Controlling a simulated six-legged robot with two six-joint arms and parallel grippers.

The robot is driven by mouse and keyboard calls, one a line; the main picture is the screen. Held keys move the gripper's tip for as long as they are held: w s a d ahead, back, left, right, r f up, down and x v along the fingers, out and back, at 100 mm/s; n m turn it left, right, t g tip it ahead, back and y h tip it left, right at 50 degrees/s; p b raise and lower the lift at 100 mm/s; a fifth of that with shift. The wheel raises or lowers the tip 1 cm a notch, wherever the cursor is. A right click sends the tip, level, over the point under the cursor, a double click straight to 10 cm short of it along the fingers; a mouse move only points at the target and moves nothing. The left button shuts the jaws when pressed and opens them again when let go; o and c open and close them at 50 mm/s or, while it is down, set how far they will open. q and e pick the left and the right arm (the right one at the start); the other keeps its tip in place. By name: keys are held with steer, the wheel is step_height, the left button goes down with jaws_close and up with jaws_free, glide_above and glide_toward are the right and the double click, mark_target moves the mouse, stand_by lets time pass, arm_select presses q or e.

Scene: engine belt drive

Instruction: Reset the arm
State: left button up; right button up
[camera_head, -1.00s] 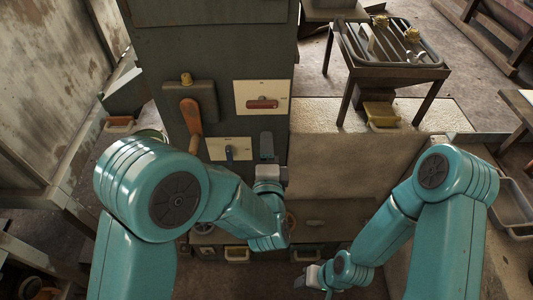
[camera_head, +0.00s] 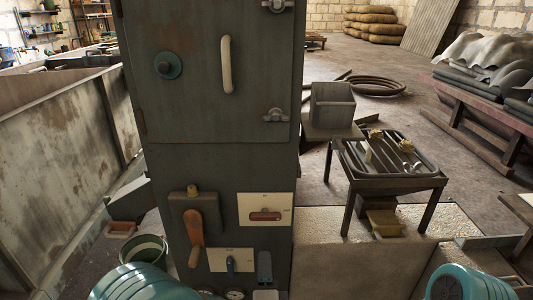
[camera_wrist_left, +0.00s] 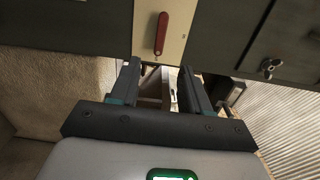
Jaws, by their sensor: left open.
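My left gripper (camera_head: 264,266) is at the bottom of the head view, in front of the grey cabinet (camera_head: 220,120) and right of a small blue-handled switch (camera_head: 230,265). In the left wrist view its two dark fingers (camera_wrist_left: 157,75) stand apart with nothing held between them. A red-handled switch (camera_wrist_left: 161,34) on a cream plate is beyond the fingertips; it also shows in the head view (camera_head: 264,216). The teal housing of my left arm (camera_head: 145,284) shows at the bottom left. Only the top of my right arm (camera_head: 465,284) shows at the bottom right; its gripper is out of frame.
An orange lever (camera_head: 195,235) sticks out of the cabinet front. A bucket (camera_head: 143,250) stands left of the cabinet. A metal table with a tray (camera_head: 390,182) stands right, with a grey box (camera_head: 332,104) beside it. The floor behind is mostly open.

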arm_select(q)
steer(key=w+a+f+n+g+y+p, duration=0.1)
steer(key=a+f+n+g+y+p, duration=0.3)
steer(key=a, duration=1.1)
steer(key=s+a+f+n+g+h+p, duration=0.35)
steer(key=s+f, duration=0.25)
steer(key=f, duration=0.4)
steer(key=s+d+f+n+g+h, duration=0.2)
steer(key=s+n+g, duration=0.3)
steer(key=s, duration=0.4)
steer(key=s+d+f+n+g+h, duration=0.3)
steer(key=s+d+f+n+g, duration=0.1)
steer(key=s+n, duration=0.3)
steer(key=shift+s+d+f+g, duration=0.3)
steer(key=shift+s+g, duration=0.25)
steer(key=shift+s, duration=0.6)
steer(key=shift+o, duration=0.3)
steer(key=shift+w+n, duration=0.1)
steer(key=shift+n, duration=0.15)
